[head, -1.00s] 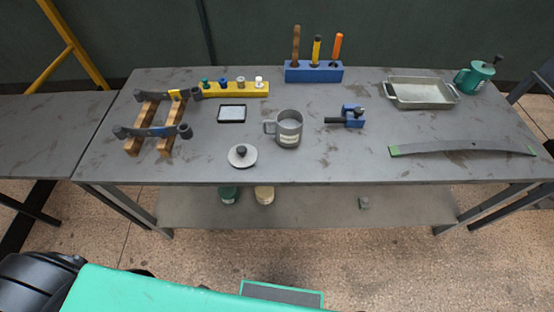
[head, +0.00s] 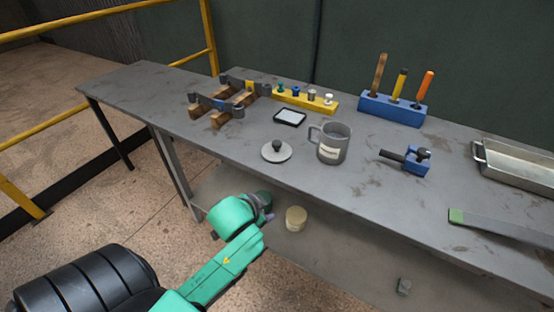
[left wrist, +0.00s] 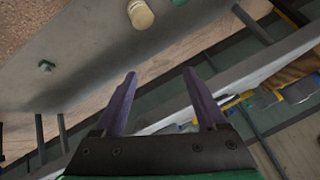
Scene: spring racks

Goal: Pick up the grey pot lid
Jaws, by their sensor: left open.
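The grey pot lid (head: 277,151) is a flat round disc with a dark knob on top. It lies on the grey table near its front edge, to the left of a grey mug, in the head view. My left arm shows in green in the head view, below and in front of the table edge. Its gripper (head: 268,212) is small and partly hidden there, lower than the lid and apart from it. In the left wrist view my left gripper (left wrist: 165,88) has its two dark fingers spread, with nothing between them. My right gripper is in neither view.
The grey mug (head: 333,144) stands just right of the lid. A small black-framed tray (head: 290,117) lies behind it. Wooden blocks with dark rods (head: 221,105) are at left, a blue clamp (head: 405,159) at right. A cream-lidded jar (head: 296,218) stands on the lower shelf.

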